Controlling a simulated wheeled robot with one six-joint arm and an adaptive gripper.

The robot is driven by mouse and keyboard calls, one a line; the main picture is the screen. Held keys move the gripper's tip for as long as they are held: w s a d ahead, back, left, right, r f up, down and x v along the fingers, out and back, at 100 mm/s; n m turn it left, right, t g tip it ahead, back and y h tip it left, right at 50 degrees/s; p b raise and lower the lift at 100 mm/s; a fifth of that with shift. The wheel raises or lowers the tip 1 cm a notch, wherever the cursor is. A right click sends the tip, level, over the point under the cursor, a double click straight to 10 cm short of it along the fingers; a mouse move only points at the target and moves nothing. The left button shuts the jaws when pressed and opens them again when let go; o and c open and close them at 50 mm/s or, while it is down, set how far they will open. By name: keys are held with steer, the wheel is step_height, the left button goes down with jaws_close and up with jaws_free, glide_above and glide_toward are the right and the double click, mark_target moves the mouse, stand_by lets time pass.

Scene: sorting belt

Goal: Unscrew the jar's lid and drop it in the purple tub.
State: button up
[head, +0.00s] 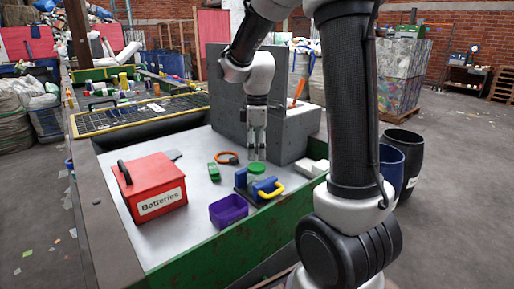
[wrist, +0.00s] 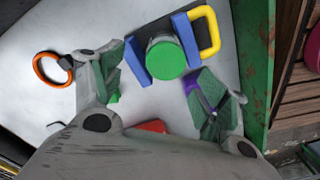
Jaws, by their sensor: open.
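The jar's green lid (head: 257,169) faces up beneath my gripper (head: 257,156); it also shows in the wrist view (wrist: 167,61). The jar (wrist: 158,41) stands upright between the blue jaws of a vise (wrist: 187,42) with a yellow handle (head: 271,191). My gripper is open and empty, pointing down, with its fingertips above the lid and apart from it. In the wrist view the fingers are spread to either side, below the lid's centre. The purple tub (head: 229,211) stands in front of the vise, to its left. In the wrist view a finger mostly hides the tub.
A red Batteries box (head: 156,187) stands at left on the pale table. A small green object (head: 213,172) and an orange ring (head: 227,157) lie left of the vise. A grey block (head: 290,135) rises behind. A green edge wall (head: 215,250) runs along the front.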

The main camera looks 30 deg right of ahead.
mark_target(253, 166)
steer(key=shift+o, duration=0.2)
steer(key=r+m, duration=0.1)
steer(key=a+r+m, duration=0.1)
steer(key=r, duration=0.1)
steer(key=shift+a, duration=0.2)
step_height(253, 166, down, 8)
steer(key=shift+r, duration=0.1)
steer(key=c, duration=1.1)
